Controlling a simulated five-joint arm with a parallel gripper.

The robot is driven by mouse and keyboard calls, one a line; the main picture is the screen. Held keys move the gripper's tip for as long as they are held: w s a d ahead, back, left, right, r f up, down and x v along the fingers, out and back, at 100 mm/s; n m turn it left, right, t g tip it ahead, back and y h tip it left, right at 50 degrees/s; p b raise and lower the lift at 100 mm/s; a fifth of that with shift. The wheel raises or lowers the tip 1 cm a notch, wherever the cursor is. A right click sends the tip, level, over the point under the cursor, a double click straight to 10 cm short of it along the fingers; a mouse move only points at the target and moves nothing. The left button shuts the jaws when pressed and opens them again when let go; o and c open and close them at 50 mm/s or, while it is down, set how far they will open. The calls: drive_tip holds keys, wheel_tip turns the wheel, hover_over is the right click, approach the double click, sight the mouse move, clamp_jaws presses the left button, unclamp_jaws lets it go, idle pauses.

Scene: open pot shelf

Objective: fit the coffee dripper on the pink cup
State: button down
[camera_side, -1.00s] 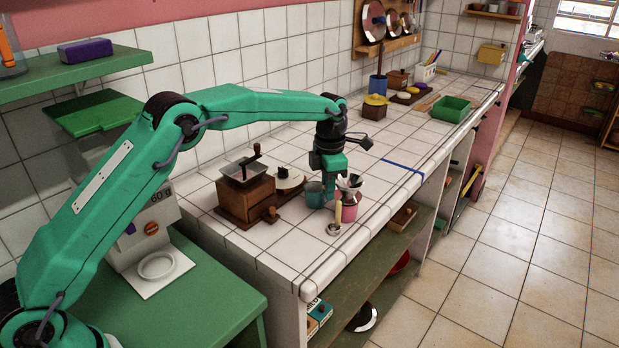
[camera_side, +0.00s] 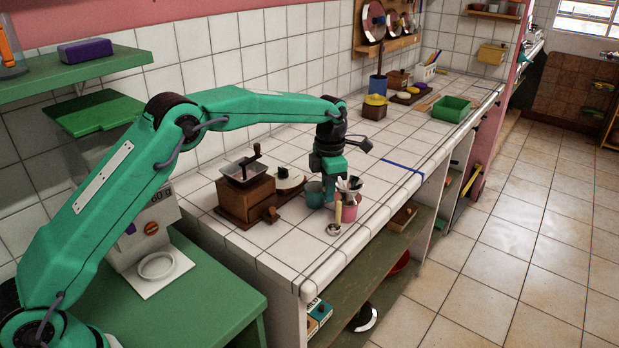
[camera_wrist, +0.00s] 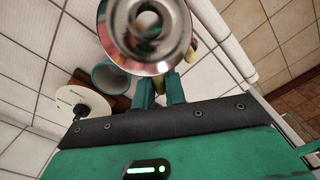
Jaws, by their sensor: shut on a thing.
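The coffee dripper (camera_wrist: 150,30) is a shiny metal cone with a central hole. It fills the top middle of the wrist view, and my gripper (camera_wrist: 163,88) is shut on its near side. In the side view the dripper (camera_side: 349,188) is small, directly above the pink cup (camera_side: 348,211), at its mouth. I cannot tell whether it is seated or just above the rim. My gripper (camera_side: 331,190) is behind and left of the pink cup there. The dripper mostly hides the cup in the wrist view.
A teal cup (camera_side: 314,193) stands close left of my gripper; it also shows in the wrist view (camera_wrist: 111,77). A wooden grinder (camera_side: 246,194) and a white round lidded thing (camera_side: 289,182) stand further left. The counter's front edge is close right of the pink cup.

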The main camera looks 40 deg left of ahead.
drive_tip(key=shift+f, duration=0.15)
idle(0.3)
drive_tip(key=c, duration=1.4)
unclamp_jaws()
drive_tip(key=shift+o, duration=0.2)
drive_tip(key=shift+r, duration=3.5)
